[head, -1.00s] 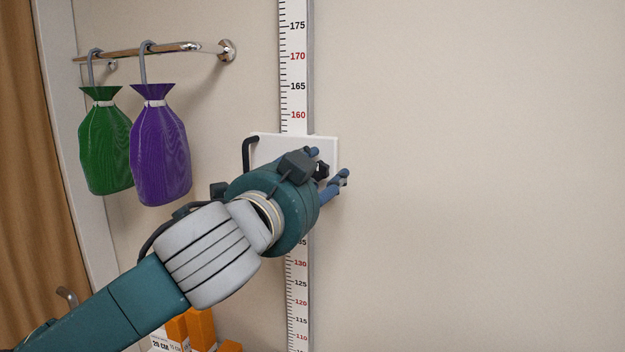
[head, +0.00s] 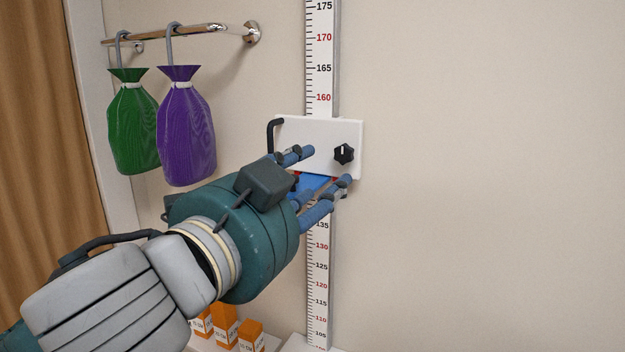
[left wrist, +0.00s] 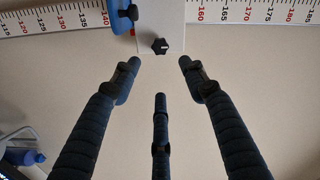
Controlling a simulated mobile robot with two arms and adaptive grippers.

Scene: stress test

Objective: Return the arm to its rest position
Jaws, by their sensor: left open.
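My left gripper (head: 326,168) reaches up from the lower left in the head view, in front of a white sliding plate on a wall height scale. Its fingers are spread, open and empty. In the left wrist view the fingers (left wrist: 160,76) stand apart, with the black knob (left wrist: 160,46) beyond their tips and nothing between them. The knob (head: 344,154) sits on the right of the plate (head: 322,127). The plate has a black handle (head: 272,137) at its left and a blue part (head: 313,183) below, partly hidden by the fingers. My right gripper is not in view.
A green bag (head: 133,128) and a purple bag (head: 187,127) hang from a metal rail (head: 190,33) at upper left. Orange boxes (head: 225,325) stand low behind my arm. A brown curtain (head: 40,150) is at far left. The wall on the right is bare.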

